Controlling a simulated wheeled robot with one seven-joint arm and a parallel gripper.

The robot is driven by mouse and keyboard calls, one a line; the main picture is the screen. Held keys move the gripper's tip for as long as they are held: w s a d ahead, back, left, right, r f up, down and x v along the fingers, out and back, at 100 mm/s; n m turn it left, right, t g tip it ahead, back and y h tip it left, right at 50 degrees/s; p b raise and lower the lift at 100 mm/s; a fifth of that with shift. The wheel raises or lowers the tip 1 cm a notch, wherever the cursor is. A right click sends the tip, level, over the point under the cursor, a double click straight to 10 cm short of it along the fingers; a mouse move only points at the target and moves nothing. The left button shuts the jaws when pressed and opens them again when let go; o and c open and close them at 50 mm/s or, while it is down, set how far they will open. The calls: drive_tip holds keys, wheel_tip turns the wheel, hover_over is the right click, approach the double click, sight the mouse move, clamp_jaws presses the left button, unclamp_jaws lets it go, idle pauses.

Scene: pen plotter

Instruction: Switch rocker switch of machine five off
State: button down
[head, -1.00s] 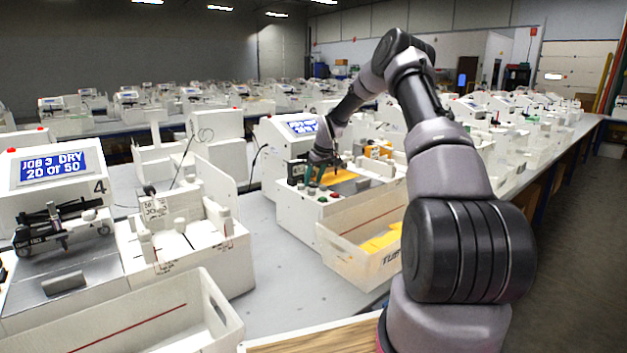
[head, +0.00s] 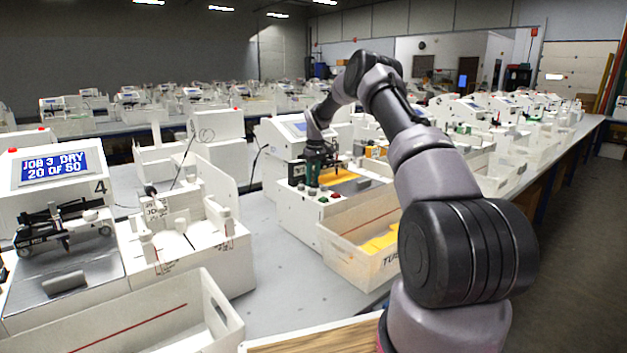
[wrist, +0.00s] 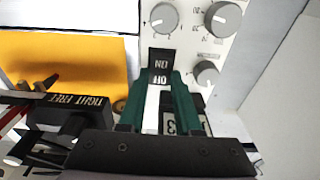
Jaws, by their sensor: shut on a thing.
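The black rocker switch (wrist: 161,60) is on a pale panel in the wrist view, with ON on its far half and OFF on its near half. My gripper (wrist: 162,76) has its green fingers on either side of the OFF half, shut on the switch. Which half is pressed in is hard to tell. In the head view, my gripper (head: 312,178) reaches down to the front of the white plotter (head: 290,205) right of machine 4. Its display (head: 299,129) looks blank and grey. I cannot read this plotter's number.
Grey knobs (wrist: 163,17) sit just beyond and right of the switch. A yellow sheet (wrist: 65,65) and a dark pen carriage (wrist: 70,115) lie left of my fingers. A white bin (head: 355,250) stands in front of the plotter. Machine 4 (head: 50,215) stands left, its display lit.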

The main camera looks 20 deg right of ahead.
sight(314, 184)
drive_tip(key=shift+g, duration=0.3)
drive_tip(key=c, duration=0.6)
unclamp_jaws()
wheel_tip(314, 184, up, 11)
drive_tip(key=shift+s+f, duration=0.15)
drive_tip(key=shift+s, duration=0.15)
drive_tip(key=shift+d, duration=0.1)
